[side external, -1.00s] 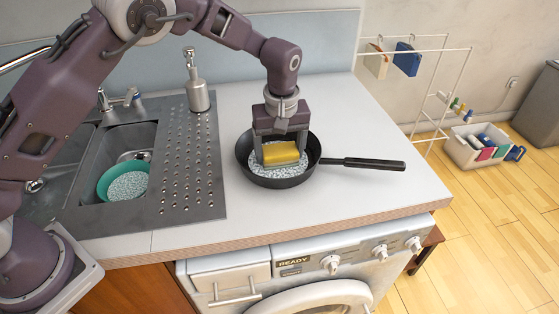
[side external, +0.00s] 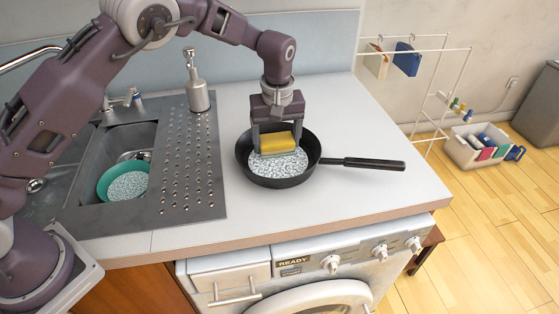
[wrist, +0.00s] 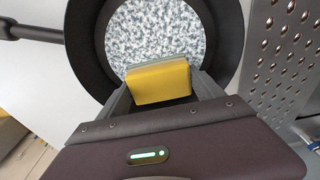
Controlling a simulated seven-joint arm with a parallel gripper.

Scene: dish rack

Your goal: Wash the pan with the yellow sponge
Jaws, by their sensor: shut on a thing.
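The black pan (side external: 258,177) sits on the white counter with its handle pointing right. Its inside bottom is covered with a speckled white-grey layer. My gripper (side external: 277,146) is shut on the yellow sponge (side external: 278,143) and holds it over the pan, toward its back. The sponge has a greenish-grey underside. In the wrist view the sponge (wrist: 158,82) is between the fingers and the pan's speckled bottom (wrist: 160,35) shows beyond it. I cannot tell whether the sponge touches the pan bottom.
A sink (side external: 112,215) at left holds a green bowl (side external: 104,186) with a similar speckled inside. A soap dispenser (side external: 196,85) stands on the perforated drainboard (side external: 190,160). The counter right of the pan is clear. A drying rack stands beyond the counter.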

